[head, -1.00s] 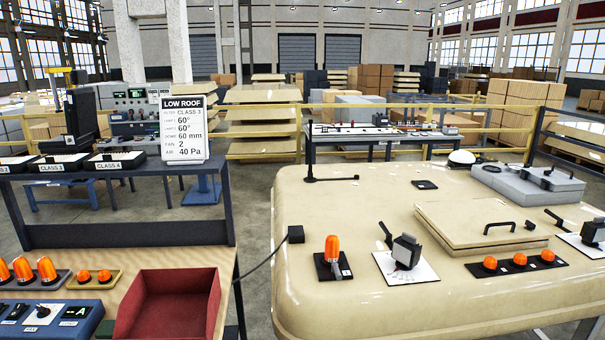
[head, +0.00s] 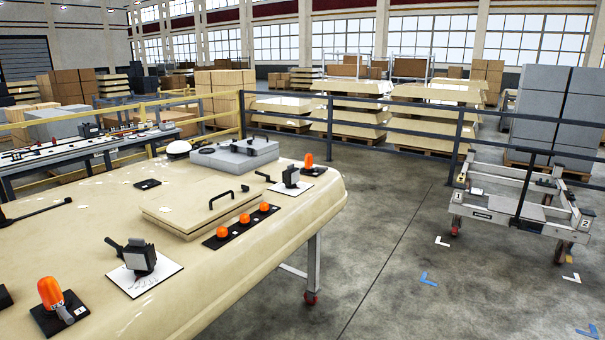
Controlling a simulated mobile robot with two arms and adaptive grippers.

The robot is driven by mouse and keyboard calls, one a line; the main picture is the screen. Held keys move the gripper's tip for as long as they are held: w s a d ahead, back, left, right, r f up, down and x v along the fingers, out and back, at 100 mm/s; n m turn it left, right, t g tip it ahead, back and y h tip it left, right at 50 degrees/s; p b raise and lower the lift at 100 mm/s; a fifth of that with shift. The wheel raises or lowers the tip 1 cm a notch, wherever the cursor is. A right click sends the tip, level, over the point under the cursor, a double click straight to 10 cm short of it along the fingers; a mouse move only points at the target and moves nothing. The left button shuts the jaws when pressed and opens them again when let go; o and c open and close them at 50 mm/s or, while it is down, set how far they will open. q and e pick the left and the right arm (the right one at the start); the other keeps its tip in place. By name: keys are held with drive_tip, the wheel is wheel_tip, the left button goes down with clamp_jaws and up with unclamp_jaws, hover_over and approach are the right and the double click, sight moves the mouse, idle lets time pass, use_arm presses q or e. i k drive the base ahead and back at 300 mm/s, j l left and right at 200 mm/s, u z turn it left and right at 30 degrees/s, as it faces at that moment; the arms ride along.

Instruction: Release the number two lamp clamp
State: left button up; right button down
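Two black lamp-like units with side levers stand on white plates on the cream cab roof (head: 215,255). The nearer unit (head: 140,258) is at the roof's middle front, with its lever (head: 114,246) sticking out to the left. The farther unit (head: 291,178) is near the right end, with its lever (head: 264,177) also pointing left. I cannot read a number on either, nor tell whether a clamp is locked. Neither of my grippers is in view.
Orange beacons stand at the near left (head: 50,293) and far right (head: 308,160) of the roof. A hatch (head: 200,211) and a row of orange lamps (head: 245,220) lie between the units. A grey trolley (head: 515,212) marked 1 and 2 stands right; open floor (head: 400,270) lies between.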

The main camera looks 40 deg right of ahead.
sight(267, 176)
drive_tip(key=z, duration=0.95)
drive_tip(key=i+l+z, duration=0.4)
drive_tip(key=i, duration=0.55)
drive_tip(key=i+z, duration=0.35)
drive_tip(key=i, duration=0.65)
drive_tip(key=i+l+u, duration=0.1)
drive_tip(key=i+u, duration=0.35)
drive_tip(key=i+l+u, duration=0.45)
drive_tip(key=i, duration=0.15)
drive_tip(key=i+l+u, duration=0.15)
drive_tip(key=u, duration=0.25)
drive_tip(key=i+l+u, duration=0.25)
drive_tip(key=u, duration=0.15)
drive_tip(key=i+l+u, duration=0.15)
drive_tip(key=l+u, duration=0.25)
drive_tip(key=i+l+u, duration=0.1)
drive_tip(key=u, duration=0.3)
drive_tip(key=l+u, duration=0.75)
drive_tip(key=l, duration=0.25)
